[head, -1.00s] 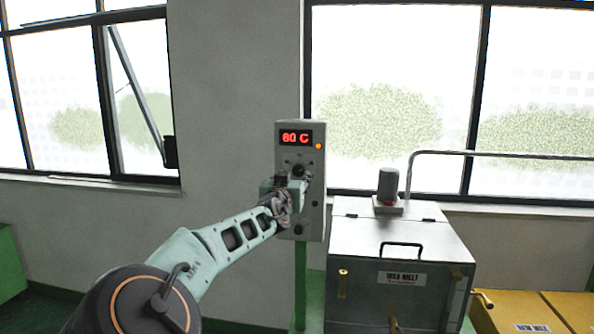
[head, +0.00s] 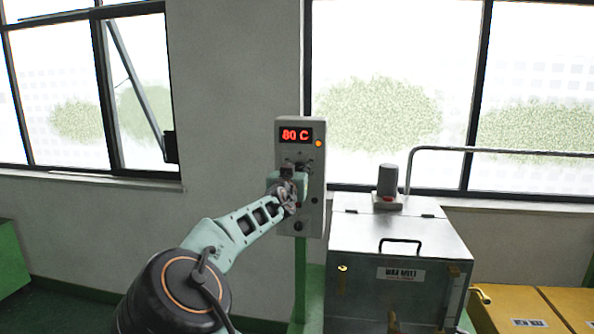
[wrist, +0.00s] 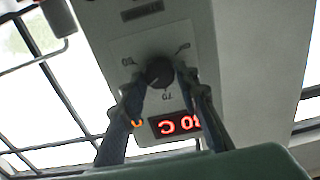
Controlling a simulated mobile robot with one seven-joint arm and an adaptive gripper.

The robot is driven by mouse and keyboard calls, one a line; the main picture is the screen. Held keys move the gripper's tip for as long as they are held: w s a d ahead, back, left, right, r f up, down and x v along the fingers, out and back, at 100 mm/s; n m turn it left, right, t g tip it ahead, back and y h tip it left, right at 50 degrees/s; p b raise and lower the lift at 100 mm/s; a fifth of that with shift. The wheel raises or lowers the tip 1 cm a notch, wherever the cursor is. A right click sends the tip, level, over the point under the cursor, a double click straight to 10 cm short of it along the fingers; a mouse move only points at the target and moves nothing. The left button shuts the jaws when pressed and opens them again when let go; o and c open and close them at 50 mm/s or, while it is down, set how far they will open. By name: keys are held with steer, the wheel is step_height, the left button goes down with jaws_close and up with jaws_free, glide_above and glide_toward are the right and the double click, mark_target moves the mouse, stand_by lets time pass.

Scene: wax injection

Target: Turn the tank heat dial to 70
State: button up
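The tank heat dial (wrist: 159,71) is a round black knob on the grey control box (head: 314,165). In the wrist view it sits on a pale plate with number marks around it, seen upside down, with 70 on the display side. The red display (head: 295,135) above the dial reads 80 C; it also shows upside down in the wrist view (wrist: 175,124), partly covered by a finger. My gripper (wrist: 162,78) has its two dark fingers on opposite sides of the dial, seemingly closed on it. In the head view my gripper (head: 288,190) hides the dial.
An orange lamp (head: 318,143) is beside the display, and smaller knobs are lower on the box. A metal wax melt tank (head: 400,245) stands to the right, with yellow boxes (head: 530,305) beyond it. Windows and wall are behind.

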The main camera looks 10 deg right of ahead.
steer(key=c, duration=0.6)
steer(key=shift+f+b, duration=0.1)
steer(key=shift+b, duration=0.3)
steer(key=n+b, duration=0.3)
steer(key=b, duration=0.1)
steer(key=shift+f+n, duration=0.2)
steer(key=shift+n, duration=0.2)
steer(key=n+b, duration=0.4)
steer(key=shift+a+b, duration=0.1)
steer(key=shift+b, duration=0.25)
steer(key=shift+r+n+b, duration=0.2)
steer(key=shift+n+b, duration=1)
steer(key=shift+n, duration=0.8)
steer(key=o, duration=1.2)
steer(key=shift+c, duration=0.2)
